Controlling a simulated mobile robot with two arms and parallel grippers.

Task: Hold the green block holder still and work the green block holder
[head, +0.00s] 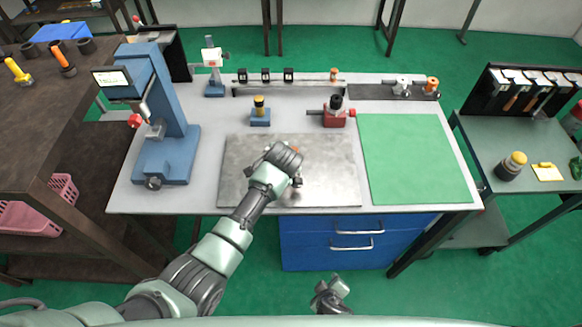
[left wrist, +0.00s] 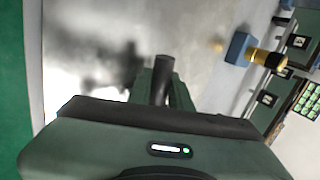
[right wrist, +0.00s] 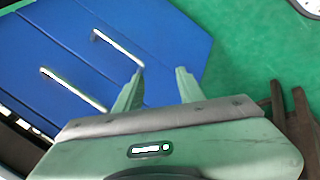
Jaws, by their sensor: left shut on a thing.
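I cannot make out a green block holder for certain in any view. In the left wrist view my left gripper (left wrist: 162,82) is shut on a dark grey cylindrical part (left wrist: 163,68), which stands out between its fingers. In the head view my left wrist is over the grey metal plate (head: 330,185) on the bench, and hides its fingers and most of what they hold. A small orange bit (head: 296,150) shows beside that wrist. My right gripper (head: 332,292) is low in front of the bench, open and empty. Its fingers stand apart in the right wrist view (right wrist: 155,88).
A blue press (head: 168,120) stands on the bench's left. Behind the plate are a blue block with a yellow-black knob (head: 260,112) and a red-based fixture (head: 335,115). A clear green mat (head: 415,160) lies right. Blue drawers (head: 350,240) are below the bench.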

